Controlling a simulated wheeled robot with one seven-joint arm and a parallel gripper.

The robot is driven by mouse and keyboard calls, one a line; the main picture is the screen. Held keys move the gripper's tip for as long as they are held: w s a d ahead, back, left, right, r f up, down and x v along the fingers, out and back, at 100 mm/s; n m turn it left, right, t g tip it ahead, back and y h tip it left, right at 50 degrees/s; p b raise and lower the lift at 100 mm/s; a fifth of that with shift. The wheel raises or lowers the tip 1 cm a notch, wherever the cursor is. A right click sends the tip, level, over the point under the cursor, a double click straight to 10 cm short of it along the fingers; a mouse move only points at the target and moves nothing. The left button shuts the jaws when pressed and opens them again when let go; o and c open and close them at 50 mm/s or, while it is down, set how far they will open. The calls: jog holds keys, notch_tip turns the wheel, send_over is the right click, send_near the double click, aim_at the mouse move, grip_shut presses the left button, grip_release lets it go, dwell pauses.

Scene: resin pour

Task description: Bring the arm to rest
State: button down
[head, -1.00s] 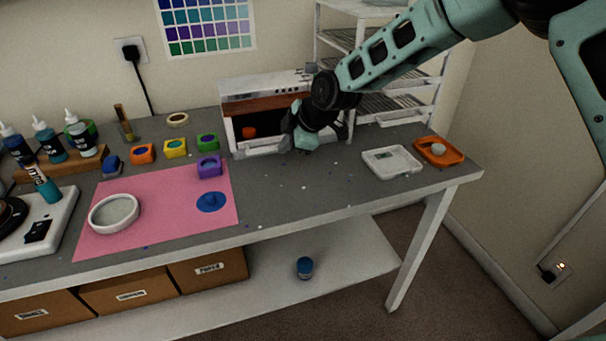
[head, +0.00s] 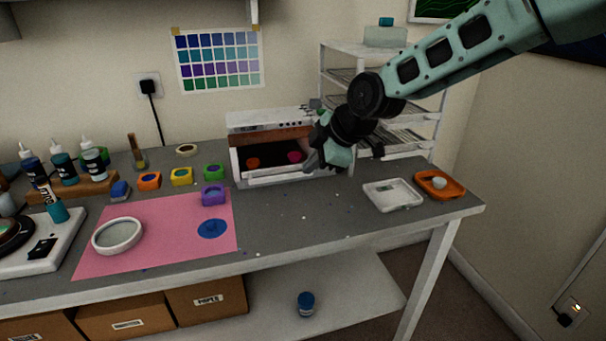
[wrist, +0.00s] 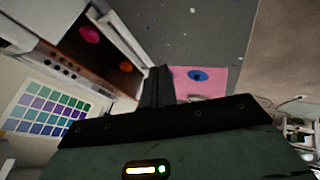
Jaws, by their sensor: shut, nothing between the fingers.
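My gripper (head: 312,160) is over the right end of the table, in front of the right side of a white oven-like box (head: 240,165). It is shut and empty. In the wrist view the dark closed fingers (wrist: 157,88) point past the box toward the grey table top. My arm reaches in from the upper right of the head view. Inside the box are an orange-red round piece (head: 253,162) and a pink-red round piece (head: 294,157). Part of the box's right side is hidden behind my gripper.
A white wire rack (head: 335,62) stands behind my wrist. A white scale-like tray (head: 392,195) and an orange tray (head: 450,190) lie at the right. A pink mat (head: 170,245), small coloured moulds and bottles lie left. The table's front middle is mostly clear.

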jog(key=s+d+m+g+h, duration=0.1)
jog(key=s+d+m, duration=0.3)
jog(key=s, duration=0.7)
jog(key=s+d+m+g+h, duration=0.1)
jog(key=s+d+m, duration=0.3)
jog(key=s, duration=0.8)
jog(key=s+d+f+m+g+h, duration=0.1)
jog(key=s+d+m+g+h, duration=0.1)
jog(key=s, duration=1)
jog(key=shift+s+d+m+h, duration=0.25)
jog(key=shift+d+m+h, duration=0.45)
jog(key=shift+d+m, duration=0.3)
jog(key=shift+a+f, duration=0.1)
